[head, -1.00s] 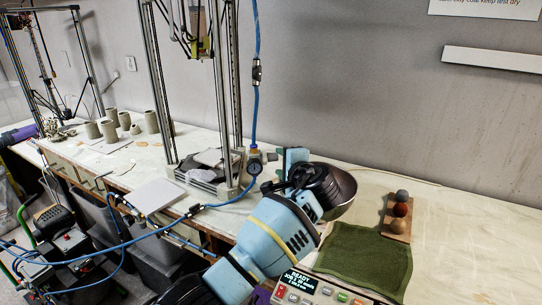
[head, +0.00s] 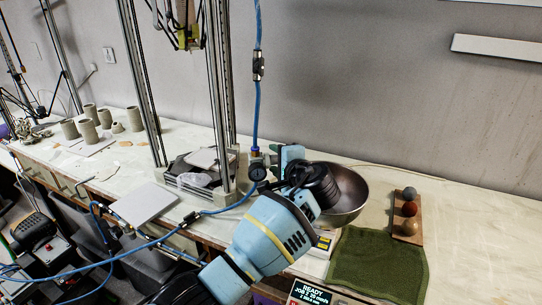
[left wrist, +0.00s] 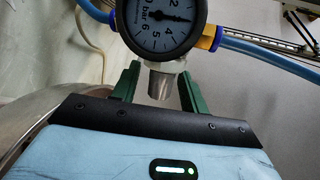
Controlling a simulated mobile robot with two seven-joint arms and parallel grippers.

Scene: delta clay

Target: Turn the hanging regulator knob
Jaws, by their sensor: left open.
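The hanging regulator has a round dark-rimmed gauge (head: 257,172) on a blue air hose above the bench. In the left wrist view the gauge (left wrist: 163,20) fills the top, its dial marked in bar. A short silver metal knob (left wrist: 161,82) sticks out below it. My left gripper (left wrist: 158,88) is open, with one green finger on each side of the knob and a visible gap on both sides. In the head view my left gripper (head: 272,168) is right beside the gauge, and its fingertips are partly hidden. My right gripper is not in view.
A metal bowl (head: 348,200) stands just behind my left wrist. A tall metal frame (head: 219,100) stands left of the regulator. A control box (head: 318,293) sits at the front.

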